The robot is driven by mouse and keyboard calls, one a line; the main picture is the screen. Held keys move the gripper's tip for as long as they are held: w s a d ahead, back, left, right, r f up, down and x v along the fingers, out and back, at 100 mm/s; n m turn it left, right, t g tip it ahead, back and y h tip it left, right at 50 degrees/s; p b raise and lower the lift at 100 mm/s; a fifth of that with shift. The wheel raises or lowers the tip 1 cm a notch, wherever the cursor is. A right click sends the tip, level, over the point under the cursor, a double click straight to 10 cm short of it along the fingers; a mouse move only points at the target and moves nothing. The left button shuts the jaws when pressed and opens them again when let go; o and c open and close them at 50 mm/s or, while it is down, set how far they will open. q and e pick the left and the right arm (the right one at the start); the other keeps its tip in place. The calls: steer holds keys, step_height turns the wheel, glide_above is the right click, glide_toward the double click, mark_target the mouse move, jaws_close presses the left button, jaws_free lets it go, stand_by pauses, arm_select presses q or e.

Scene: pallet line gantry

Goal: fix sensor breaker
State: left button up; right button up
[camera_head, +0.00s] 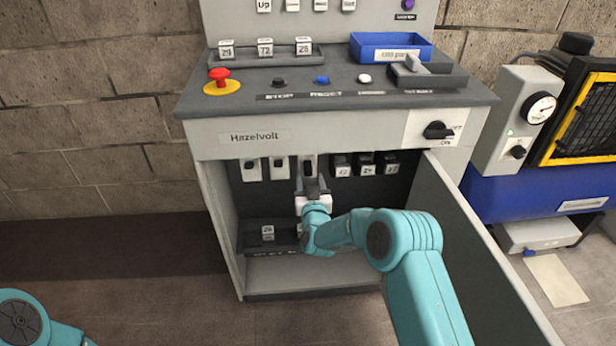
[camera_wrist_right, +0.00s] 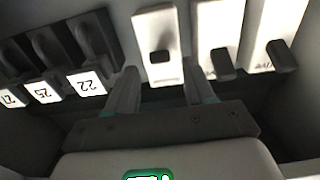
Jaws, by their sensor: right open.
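The cabinet marked Hazelvolt (camera_head: 215,190) stands open. Inside hangs a row of breakers: white ones at left and black numbered ones (camera_head: 365,166) at right. My right gripper (camera_head: 311,188) is open just below the third white breaker (camera_head: 309,165). In the right wrist view the open fingers (camera_wrist_right: 160,90) straddle that white breaker (camera_wrist_right: 158,40), which has a small dark lever; contact cannot be told. The black breakers there (camera_wrist_right: 92,45) carry number tags, one reading 22. A rotary switch (camera_head: 438,130) sits on the front panel. My left gripper is out of view.
A tray (camera_head: 255,237) low in the cabinet holds numbered blocks, partly hidden by my right arm. The open door (camera_head: 490,250) stands right of that arm. Above are a red button (camera_head: 219,75) and a blue bin (camera_head: 390,46). A blue machine (camera_head: 530,195) stands at right.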

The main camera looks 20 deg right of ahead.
mark_target(309, 173)
steer(key=shift+w+d+f, duration=0.1)
steer(key=shift+w+f, duration=0.05)
steer(key=shift+w, duration=0.55)
steer(key=shift+x, duration=0.9)
